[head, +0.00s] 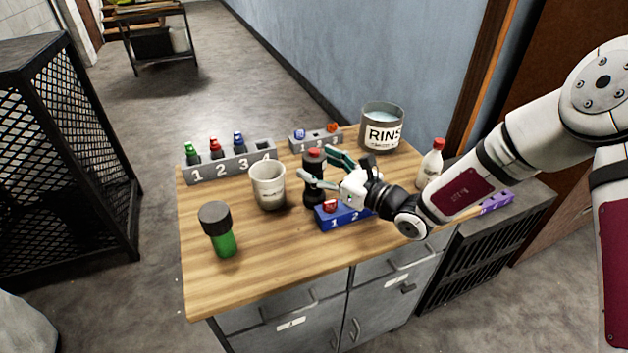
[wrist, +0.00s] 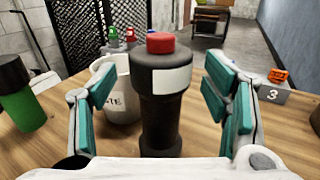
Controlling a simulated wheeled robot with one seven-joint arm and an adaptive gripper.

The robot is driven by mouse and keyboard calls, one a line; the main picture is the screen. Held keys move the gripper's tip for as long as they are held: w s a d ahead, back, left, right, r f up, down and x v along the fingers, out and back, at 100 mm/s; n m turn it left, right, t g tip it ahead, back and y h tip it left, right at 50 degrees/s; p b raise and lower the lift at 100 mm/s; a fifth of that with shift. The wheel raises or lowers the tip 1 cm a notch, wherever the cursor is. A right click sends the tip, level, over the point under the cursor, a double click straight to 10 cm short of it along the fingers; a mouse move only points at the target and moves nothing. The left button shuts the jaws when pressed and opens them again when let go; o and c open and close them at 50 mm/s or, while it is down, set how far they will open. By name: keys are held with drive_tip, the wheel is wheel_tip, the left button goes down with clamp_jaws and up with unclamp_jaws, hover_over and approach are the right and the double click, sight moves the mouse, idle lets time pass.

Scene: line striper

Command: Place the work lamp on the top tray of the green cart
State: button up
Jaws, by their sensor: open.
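A black upright cylinder with a red top and a pale label, likely the work lamp (head: 313,180), stands on the wooden worktop. In the wrist view the lamp (wrist: 160,100) is centred between my open fingers. My gripper (head: 318,167) has one teal-padded finger on each side of it; the wrist view shows gaps, so the pads do not grip it. A green cylinder with a black head (head: 221,235) stands at the front left of the worktop. No clearly green cart shows; a dark-framed shelf stand (head: 150,32) is at the far back left, its colour unclear.
A white mug (head: 268,186) stands left of the lamp. A blue numbered block (head: 345,214) sits close in front right. A grey numbered rack (head: 230,165) with small bottles, a RINSE can (head: 382,128) and a white bottle (head: 431,165) stand around. A black mesh cage (head: 75,150) is left.

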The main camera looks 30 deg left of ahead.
drive_tip(key=shift+x, duration=0.9)
clamp_jaws()
